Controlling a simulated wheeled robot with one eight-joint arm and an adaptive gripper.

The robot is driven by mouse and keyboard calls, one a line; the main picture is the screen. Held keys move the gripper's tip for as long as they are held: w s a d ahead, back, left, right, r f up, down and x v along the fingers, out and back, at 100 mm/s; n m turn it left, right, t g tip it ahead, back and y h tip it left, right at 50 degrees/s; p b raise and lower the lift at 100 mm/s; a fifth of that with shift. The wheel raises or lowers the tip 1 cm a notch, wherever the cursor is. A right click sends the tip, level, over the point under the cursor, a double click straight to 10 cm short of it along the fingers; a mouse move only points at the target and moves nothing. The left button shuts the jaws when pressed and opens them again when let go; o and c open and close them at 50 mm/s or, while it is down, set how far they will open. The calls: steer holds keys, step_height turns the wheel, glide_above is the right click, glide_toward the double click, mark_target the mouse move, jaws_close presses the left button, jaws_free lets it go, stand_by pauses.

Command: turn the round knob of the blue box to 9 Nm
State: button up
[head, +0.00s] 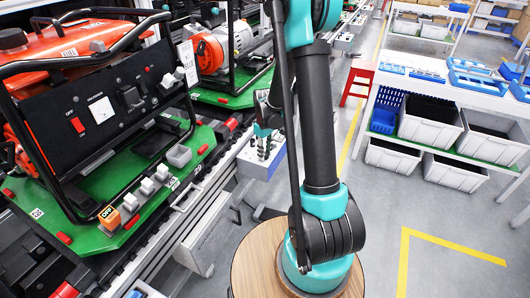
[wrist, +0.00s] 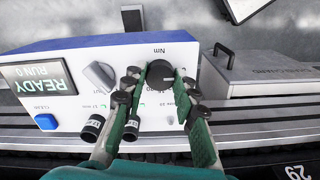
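The blue box (wrist: 170,37) shows in the wrist view with its pale front panel upside down. Its round black knob (wrist: 160,74) is below the "Nm" mark. My gripper (wrist: 161,76) has one green finger on each side of this knob, with the tips close to its rim. I cannot tell whether they touch it. The fingers hide much of the scale, and I cannot read the setting. A grey pointer knob (wrist: 99,75) and a screen (wrist: 37,78) reading "READY RUN 0" are to the left. In the head view, my gripper (head: 263,133) is at the box (head: 262,158), small and partly hidden.
A blue button (wrist: 46,122) and two black sockets (wrist: 92,128) are on the panel. A grey case (wrist: 260,75) is right of the box. In the head view, a generator (head: 110,110) stands on a green pallet (head: 115,240) at left. A table with crates (head: 430,120) is at right.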

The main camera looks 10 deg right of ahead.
jaws_close()
steer(key=shift+m, duration=2.9)
steer(key=o, duration=0.8)
jaws_free()
